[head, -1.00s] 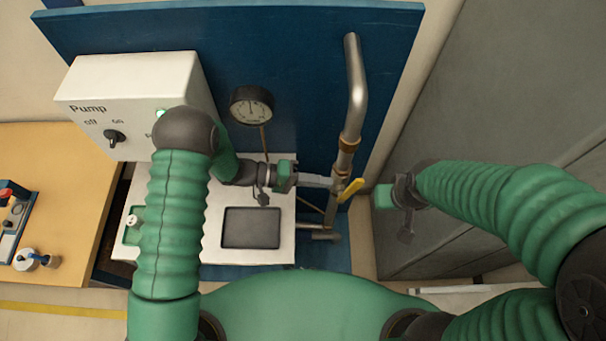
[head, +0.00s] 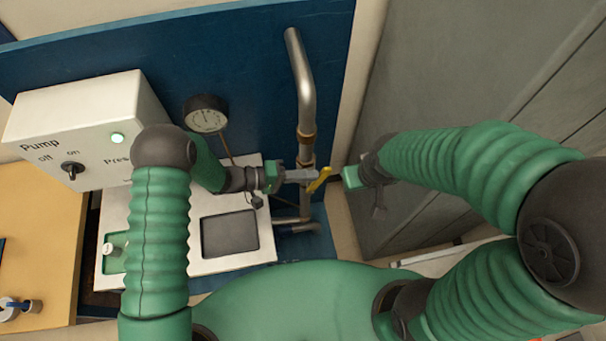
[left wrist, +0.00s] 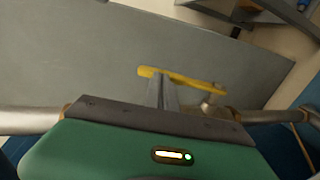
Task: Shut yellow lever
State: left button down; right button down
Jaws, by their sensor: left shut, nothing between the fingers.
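The yellow lever (head: 320,180) sits on the vertical metal pipe (head: 305,145) in front of the blue board. In the head view it slants up to the right. My left gripper (head: 312,175) is shut and empty, with its fingertips right at the lever. In the left wrist view the yellow lever (left wrist: 185,80) runs across just beyond the fingertips (left wrist: 158,78); they look close to or touching it, but I cannot tell which. My right gripper (head: 347,178) is to the right of the lever, apart from it; its fingers do not show clearly.
A white pump box (head: 85,130) with a knob and a lit green lamp is at left. A round gauge (head: 205,115) is on the blue board (head: 240,60). A white panel with a dark screen (head: 230,233) lies below. A grey cabinet (head: 440,80) stands at right.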

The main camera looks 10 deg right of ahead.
aim_at(327, 176)
pick_arm(q)
jog(key=d, duration=0.2)
jog(key=shift+d, duration=0.65)
jog(key=shift+d+f, duration=0.1)
jog(key=shift+d, duration=0.15)
jog(key=shift+d+f+y+p, duration=0.1)
jog(key=shift+d+y+p, duration=0.25)
jog(key=shift+y, duration=0.35)
jog(key=shift+d+f, duration=0.25)
jog(key=shift+d, duration=0.25)
jog(key=shift+d+f, duration=0.25)
jog(key=shift+d, duration=0.25)
pick_arm(e)
jog(key=shift+d+r, duration=0.15)
jog(key=shift+d, duration=0.1)
pick_arm(q)
jog(key=shift+r, duration=0.15)
pick_arm(e)
jog(key=shift+r, duration=0.15)
